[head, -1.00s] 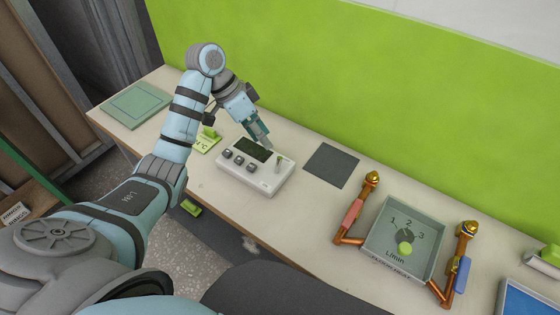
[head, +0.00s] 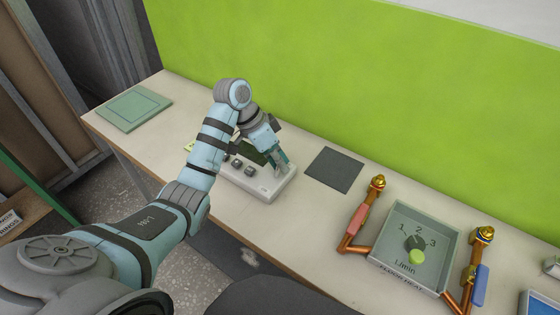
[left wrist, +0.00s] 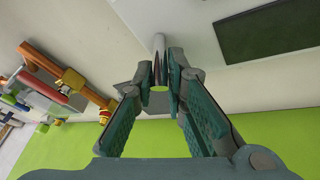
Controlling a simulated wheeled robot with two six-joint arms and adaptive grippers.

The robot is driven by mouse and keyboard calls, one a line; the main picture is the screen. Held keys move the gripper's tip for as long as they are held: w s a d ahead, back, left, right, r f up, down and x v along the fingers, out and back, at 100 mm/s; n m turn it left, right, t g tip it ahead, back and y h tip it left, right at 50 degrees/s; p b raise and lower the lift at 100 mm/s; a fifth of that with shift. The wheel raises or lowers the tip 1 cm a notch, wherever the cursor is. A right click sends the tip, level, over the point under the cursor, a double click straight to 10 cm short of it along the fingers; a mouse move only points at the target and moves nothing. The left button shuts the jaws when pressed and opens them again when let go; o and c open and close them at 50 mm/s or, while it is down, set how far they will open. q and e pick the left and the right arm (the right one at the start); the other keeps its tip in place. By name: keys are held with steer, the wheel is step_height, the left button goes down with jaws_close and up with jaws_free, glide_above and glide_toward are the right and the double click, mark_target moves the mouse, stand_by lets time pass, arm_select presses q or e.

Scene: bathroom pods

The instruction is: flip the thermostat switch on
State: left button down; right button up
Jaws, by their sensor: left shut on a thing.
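The thermostat (head: 266,190) is a white box on the bench with a dark screen and several grey buttons, partly hidden behind my left arm. Its switch is a short grey lever at the right end of its top. In the left wrist view the switch lever (left wrist: 159,46) stands out from the white face, with a pale green tip between the fingers. The dark screen (left wrist: 268,33) is to its right. My left gripper (head: 280,163) is shut on the switch lever; its fingers (left wrist: 160,84) flank it. My right gripper is not in view.
A dark grey square (head: 334,169) lies right of the thermostat. Further right are copper pipes with red (head: 357,221) and blue (head: 480,284) grips around a grey dial tray (head: 395,215). A green pad (head: 134,108) lies at the far left. The green wall (head: 350,80) stands behind.

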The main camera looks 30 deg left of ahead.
mark_target(272, 181)
arm_select(q)
steer(key=shift+s+r+m+t+p, duration=0.25)
steer(key=shift+s+t+p, duration=0.3)
steer(key=shift+t+p, duration=0.6)
steer(key=shift+s+a+f+t+h+p, duration=0.15)
steer(key=shift+s+t+h+p, duration=0.2)
steer(key=shift+t, duration=0.2)
steer(key=shift+s+f+m+t+h+b, duration=0.1)
steer(key=shift+s+m+t+h+b, duration=0.15)
steer(key=shift+t, duration=0.3)
steer(key=shift+s+f+m+t+b, duration=0.1)
steer(key=shift+s+m+t+b, duration=0.15)
steer(key=shift+t, duration=0.3)
steer(key=shift+s+a+m+t+h+b, duration=0.1)
steer(key=shift+s+m+t+h+b, duration=0.25)
steer(key=shift+t+b, duration=1.05)
steer(key=c, duration=1.6)
jaws_free()
